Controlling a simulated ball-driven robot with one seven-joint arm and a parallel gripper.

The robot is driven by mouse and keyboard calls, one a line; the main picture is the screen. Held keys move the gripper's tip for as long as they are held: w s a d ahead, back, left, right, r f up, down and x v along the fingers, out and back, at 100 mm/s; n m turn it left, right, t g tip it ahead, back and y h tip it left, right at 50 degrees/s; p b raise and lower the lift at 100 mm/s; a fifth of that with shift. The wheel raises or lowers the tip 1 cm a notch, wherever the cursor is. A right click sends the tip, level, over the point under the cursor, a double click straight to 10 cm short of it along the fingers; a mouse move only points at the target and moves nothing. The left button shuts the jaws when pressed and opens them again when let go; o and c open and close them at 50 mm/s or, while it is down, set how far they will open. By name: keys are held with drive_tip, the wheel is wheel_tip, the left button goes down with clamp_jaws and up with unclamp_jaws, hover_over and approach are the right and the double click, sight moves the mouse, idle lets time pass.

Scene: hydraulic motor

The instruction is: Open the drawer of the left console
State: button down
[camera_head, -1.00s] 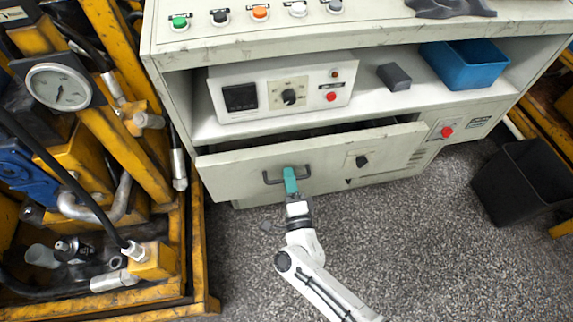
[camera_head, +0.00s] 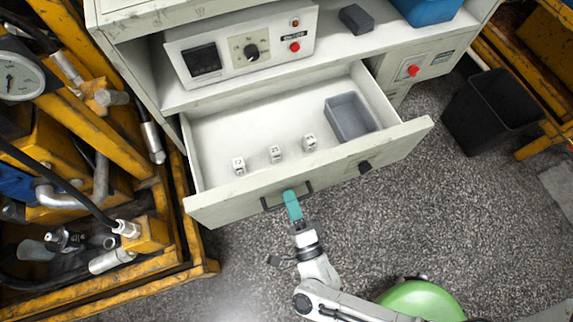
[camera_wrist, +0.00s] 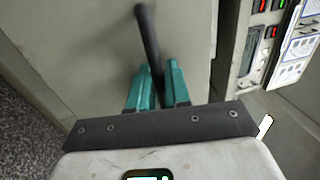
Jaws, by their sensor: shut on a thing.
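The console's drawer (camera_head: 240,205) is pulled well out, and its inside is in view in the head view. Its dark bar handle (camera_head: 270,204) is on the front panel. My gripper (camera_head: 291,200) with teal fingers is at the handle. In the wrist view my gripper (camera_wrist: 159,92) is shut on the dark handle (camera_wrist: 148,35), which passes between the two fingers.
A black waste bin (camera_head: 490,110) stands at the right. Yellow machinery (camera_head: 90,120) stands close on the left. Speckled floor (camera_head: 400,220) in front is clear.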

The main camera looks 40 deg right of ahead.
drive_tip(key=shift+s+f, duration=0.1)
drive_tip(key=shift+s, duration=0.15)
drive_tip(key=c, duration=1.3)
unclamp_jaws()
drive_tip(key=b+v, duration=0.1)
drive_tip(key=v, duration=0.9)
drive_tip(key=shift+s, duration=0.35)
drive_tip(key=shift+a, duration=0.15)
